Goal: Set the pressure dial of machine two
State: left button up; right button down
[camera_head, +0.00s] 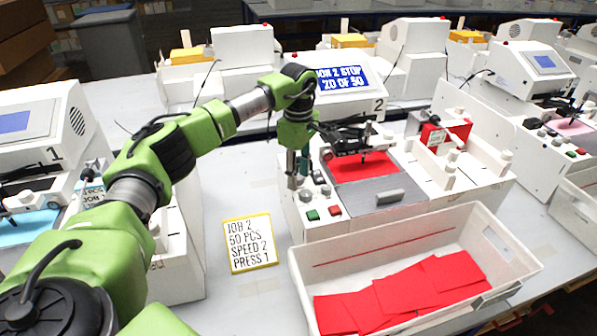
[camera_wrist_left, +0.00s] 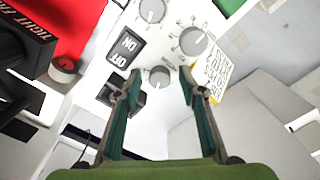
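Machine two (camera_head: 352,130) has a blue screen reading "STOP 20 OF 50". Its control panel is below my left gripper (camera_head: 298,178), which points down in the head view. In the left wrist view, the open left gripper (camera_wrist_left: 160,80) has one finger on each side of a small grey dial (camera_wrist_left: 160,77), with gaps on both sides. A larger dial (camera_wrist_left: 193,40) and another dial (camera_wrist_left: 152,10) sit farther up the panel. Dial labels are too small to read, so I cannot tell which is pressure. The yellow-edged job card (camera_head: 249,243) reads "JOB 2, 50 PCS, SPEED 2, PRESS 1".
An ON/OFF switch (camera_wrist_left: 125,48) is close to the left finger. Green (camera_head: 312,214) and red (camera_head: 335,210) buttons are at the panel's front. A white bin (camera_head: 520,262) with red sheets stands in front. Machine one (camera_head: 40,125) is at left. Bare table surrounds the card.

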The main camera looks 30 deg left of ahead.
pick_arm(q)
grip_shut()
jog(key=shift+n, duration=0.4)
jog(key=n, duration=0.3)
jog(key=shift+w+n+p, duration=0.1)
jog(key=shift+n+p, duration=0.2)
jog(key=shift+n, duration=2.3)
grip_release()
